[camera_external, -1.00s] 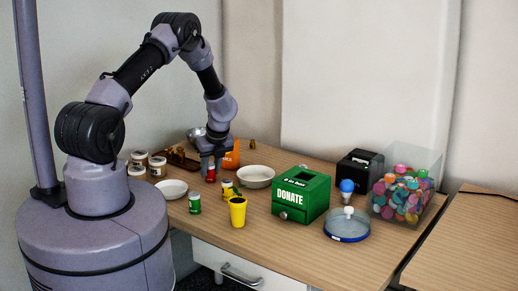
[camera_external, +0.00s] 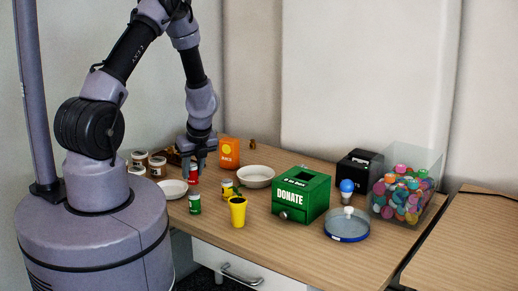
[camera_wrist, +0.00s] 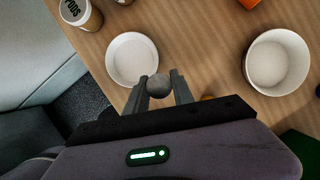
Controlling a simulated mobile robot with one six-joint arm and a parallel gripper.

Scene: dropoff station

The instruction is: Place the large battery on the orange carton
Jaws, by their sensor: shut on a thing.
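My gripper (camera_external: 197,160) is shut on a red cylinder, the large battery (camera_external: 193,174), and holds it upright near the left part of the table. In the wrist view, the battery's round grey end (camera_wrist: 158,86) shows between the fingers of my gripper (camera_wrist: 158,88); its lower part is hidden. I cannot tell its height above the table. The orange carton (camera_external: 229,153) stands upright on the table, right of and behind my gripper, apart from it. Only an orange edge (camera_wrist: 249,2) shows at the top of the wrist view.
A shallow white dish (camera_external: 172,189) is left of the battery and a white bowl (camera_external: 256,177) right. A green cylinder (camera_external: 194,204), a yellow cup (camera_external: 237,212) and several jars (camera_external: 157,166) stand nearby. A green donation box (camera_external: 301,194) is farther right.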

